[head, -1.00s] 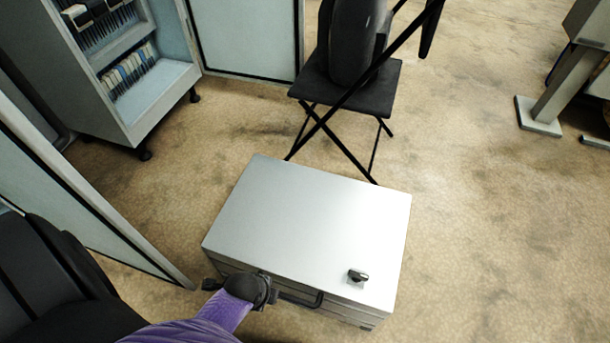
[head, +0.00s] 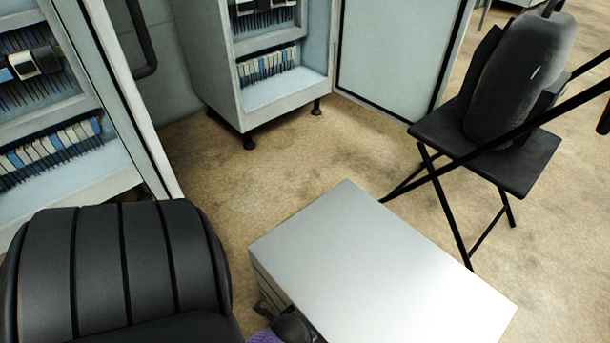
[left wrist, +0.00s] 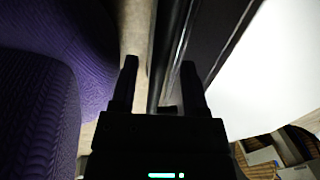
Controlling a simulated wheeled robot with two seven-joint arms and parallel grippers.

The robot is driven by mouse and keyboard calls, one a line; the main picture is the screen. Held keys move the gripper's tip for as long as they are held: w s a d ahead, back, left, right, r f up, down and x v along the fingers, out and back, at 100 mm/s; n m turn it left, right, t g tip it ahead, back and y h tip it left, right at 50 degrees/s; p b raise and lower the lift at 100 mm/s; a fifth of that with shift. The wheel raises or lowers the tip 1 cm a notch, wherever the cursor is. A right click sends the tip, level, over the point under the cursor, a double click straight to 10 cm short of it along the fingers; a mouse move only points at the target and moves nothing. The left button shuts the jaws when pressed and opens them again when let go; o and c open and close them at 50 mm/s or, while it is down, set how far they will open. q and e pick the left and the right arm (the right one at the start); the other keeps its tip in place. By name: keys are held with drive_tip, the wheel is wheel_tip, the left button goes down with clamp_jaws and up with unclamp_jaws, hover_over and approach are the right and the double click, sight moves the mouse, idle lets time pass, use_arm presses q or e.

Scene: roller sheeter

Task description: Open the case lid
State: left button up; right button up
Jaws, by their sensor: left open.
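The case (head: 365,265) is a silver box with a plain, closed lid. It stands on the floor at the lower middle of the head view, its near right part cut off by the frame. My left gripper (head: 287,326) is at its near left side, mostly cut off at the bottom edge. In the left wrist view my left gripper (left wrist: 160,85) is open, fingers apart, beside the dark side of the case. A dark bar runs between and beyond the fingers; whether they touch it I cannot tell. The bright lid (left wrist: 275,75) fills the right. My right gripper is not in view.
A black folding stool (head: 490,150) with a dark bag (head: 510,85) stands behind the case at right. Open cabinets (head: 285,90) with shelves stand at the back and left. A black padded seat (head: 120,265) is close on the left. Floor is clear between.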

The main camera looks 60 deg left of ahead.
use_arm(q)
clamp_jaws()
idle(1.3)
